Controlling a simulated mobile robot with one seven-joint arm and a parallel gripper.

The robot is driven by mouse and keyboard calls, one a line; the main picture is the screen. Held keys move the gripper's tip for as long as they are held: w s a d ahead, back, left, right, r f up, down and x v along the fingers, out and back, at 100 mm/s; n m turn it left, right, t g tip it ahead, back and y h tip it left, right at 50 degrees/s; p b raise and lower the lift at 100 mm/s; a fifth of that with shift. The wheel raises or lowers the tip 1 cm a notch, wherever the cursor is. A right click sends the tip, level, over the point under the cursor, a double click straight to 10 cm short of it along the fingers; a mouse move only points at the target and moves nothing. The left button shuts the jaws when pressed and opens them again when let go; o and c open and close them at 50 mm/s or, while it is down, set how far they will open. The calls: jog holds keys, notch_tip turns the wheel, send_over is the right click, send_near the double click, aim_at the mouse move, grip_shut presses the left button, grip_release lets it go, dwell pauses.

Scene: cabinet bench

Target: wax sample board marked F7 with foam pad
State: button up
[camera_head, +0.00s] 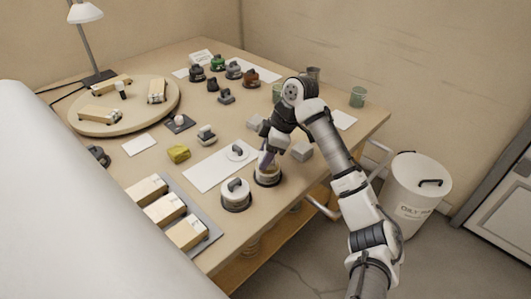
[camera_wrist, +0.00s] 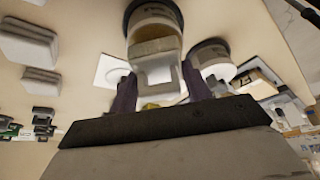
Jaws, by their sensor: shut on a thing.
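My gripper (camera_head: 268,156) points down over an open round tin (camera_head: 268,180) near the table's front edge. In the wrist view my gripper (camera_wrist: 160,90) is shut on a white piece (camera_wrist: 158,70), probably the foam pad's holder. A tan surface shows past it inside the tin's rim (camera_wrist: 150,8); I cannot tell pad from wax there. Three pale sample boards (camera_head: 165,209) lie in a row on a grey tray (camera_head: 209,236) at the front left. Their marks are too small to read, so I cannot pick out F7.
A lidded tin (camera_head: 236,196) stands left of the open one. A loose lid (camera_head: 238,153) lies on a white sheet (camera_head: 209,172).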

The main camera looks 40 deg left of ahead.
jog(key=shift+f, duration=0.55)
dwell(1.9)
notch_tip(320, 180, up, 7)
jog(key=p, duration=0.7)
jog(key=shift+r, duration=0.1)
jog(key=shift+s, duration=0.1)
dwell(0.7)
